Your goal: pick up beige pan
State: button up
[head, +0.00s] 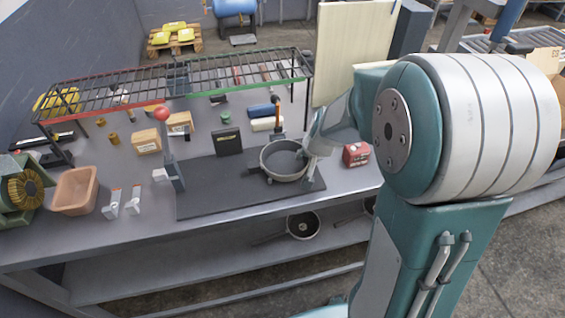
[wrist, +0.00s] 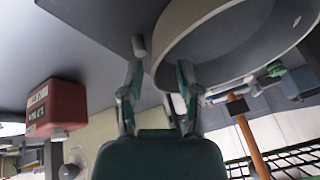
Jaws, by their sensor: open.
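A round beige-grey pan (head: 283,174) sits on the dark mat (head: 222,190) on the workbench, its short dark handle pointing left. The pan (wrist: 185,42) fills the upper right of the wrist view, its wall curving close to my fingers. My gripper (head: 308,164) is at the pan's right side in the head view, partly hidden by my arm. In the wrist view my gripper (wrist: 160,78) is open, with two fingers apart near the pan's wall. I cannot tell whether they touch it.
A red box (head: 356,154) stands right of my gripper. A black block (head: 228,142) and a red-topped lever (head: 162,114) stand left of the pan. A wire rack (head: 180,75) spans the bench's back. Another pan (head: 303,225) lies on the lower shelf. The mat's front left is clear.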

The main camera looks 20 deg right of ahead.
jog(key=shift+w+f, duration=0.1)
jog(key=shift+f, duration=0.1)
grip_shut()
